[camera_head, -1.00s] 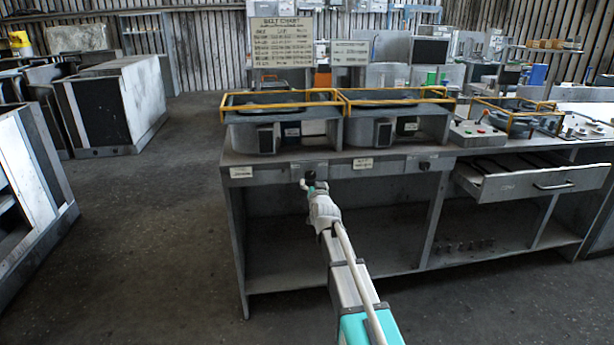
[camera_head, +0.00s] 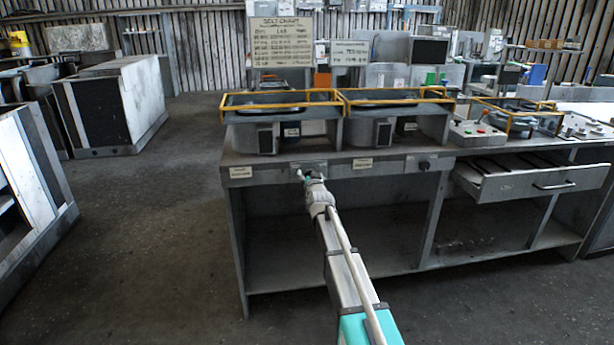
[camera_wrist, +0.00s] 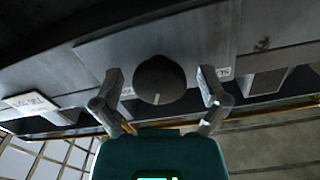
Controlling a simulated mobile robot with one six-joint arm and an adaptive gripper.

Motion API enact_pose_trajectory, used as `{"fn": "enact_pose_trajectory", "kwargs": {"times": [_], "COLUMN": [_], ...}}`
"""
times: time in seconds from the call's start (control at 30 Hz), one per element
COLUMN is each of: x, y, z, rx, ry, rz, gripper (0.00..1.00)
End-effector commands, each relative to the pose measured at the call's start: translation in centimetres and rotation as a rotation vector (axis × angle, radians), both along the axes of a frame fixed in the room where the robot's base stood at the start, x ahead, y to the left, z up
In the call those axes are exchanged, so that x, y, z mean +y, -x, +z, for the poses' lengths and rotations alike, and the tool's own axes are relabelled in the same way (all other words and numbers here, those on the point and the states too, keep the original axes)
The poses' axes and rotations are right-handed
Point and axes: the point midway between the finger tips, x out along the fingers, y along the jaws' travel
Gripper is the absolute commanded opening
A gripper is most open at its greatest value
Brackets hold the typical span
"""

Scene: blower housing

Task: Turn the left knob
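The left knob (camera_wrist: 160,78) is dark and round, with a small pale mark at its lower edge in the wrist view. It sits on a grey plate on the bench's front face. My gripper (camera_wrist: 162,86) is open, with one finger on each side of the knob and a visible gap on both sides. In the head view my gripper (camera_head: 305,178) is at the bench's front edge, in front of the left knob, and mostly hides it. The right knob (camera_head: 424,165) shows dark on its own plate farther right.
The grey bench (camera_head: 258,182) has an open shelf below. Two housings with yellow rails (camera_head: 283,105) stand on top. A drawer (camera_head: 540,183) sticks out at the right. A belt chart board (camera_head: 281,42) stands behind.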

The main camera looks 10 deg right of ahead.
Motion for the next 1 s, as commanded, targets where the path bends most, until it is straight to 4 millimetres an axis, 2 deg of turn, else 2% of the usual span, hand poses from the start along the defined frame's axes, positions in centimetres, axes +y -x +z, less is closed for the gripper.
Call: {"fn": "enact_pose_trajectory", "kwargs": {"times": [0.03,0.3,0.4,0.67,1.0], "x": [0.01,0.04,0.06,0.1,0.18], "y": [0.0,-0.01,-0.02,-0.04,-0.09], "z": [0.0,0.0,0.0,0.02,0.04], "rx": [0.0,0.0,0.0,0.0,0.002], "ry": [0.0,0.0,0.0,0.058,0.328], "rz": [0.0,0.0,0.001,0.001,0.003], "gripper": [0.78,0.28,0.12,0.12,0.12]}}
